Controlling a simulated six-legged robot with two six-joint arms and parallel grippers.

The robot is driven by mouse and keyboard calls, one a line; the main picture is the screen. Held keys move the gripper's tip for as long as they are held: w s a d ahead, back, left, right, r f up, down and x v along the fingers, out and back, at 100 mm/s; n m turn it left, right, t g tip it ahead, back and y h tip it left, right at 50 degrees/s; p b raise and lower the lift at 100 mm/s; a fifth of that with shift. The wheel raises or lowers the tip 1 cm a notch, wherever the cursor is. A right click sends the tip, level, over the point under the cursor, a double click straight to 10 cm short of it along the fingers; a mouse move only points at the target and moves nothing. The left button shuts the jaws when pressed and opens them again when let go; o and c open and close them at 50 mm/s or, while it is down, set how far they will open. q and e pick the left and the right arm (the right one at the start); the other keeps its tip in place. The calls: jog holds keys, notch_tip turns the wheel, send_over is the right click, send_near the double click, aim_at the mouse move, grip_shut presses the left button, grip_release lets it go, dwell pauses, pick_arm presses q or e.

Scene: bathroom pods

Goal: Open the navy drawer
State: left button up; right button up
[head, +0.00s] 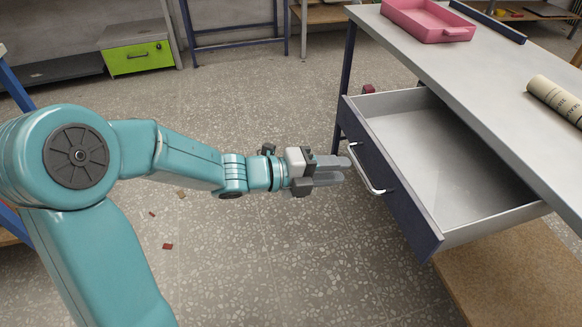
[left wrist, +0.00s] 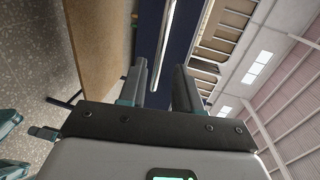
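The navy drawer (head: 395,195) is pulled well out from under the grey table, and its pale inside is empty. Its silver bar handle (head: 371,177) is on the navy front. My left gripper (head: 346,171) is just in front of the handle, with its fingertips close to the bar. In the left wrist view the fingers (left wrist: 160,88) are apart, and the handle (left wrist: 161,50) runs in line with the gap between them, against the navy front (left wrist: 148,25). The fingers do not appear closed on it. My right gripper is not in view.
The grey tabletop (head: 480,70) carries a pink tray (head: 425,22) and a cream roll (head: 557,100). A brown lower shelf (head: 510,275) lies under the drawer. A green drawer unit (head: 138,57) stands far left. The speckled floor in front is mostly clear, with small scraps.

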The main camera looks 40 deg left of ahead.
pick_arm(q)
jog(key=p+v, duration=0.1)
jog(key=v, duration=0.9)
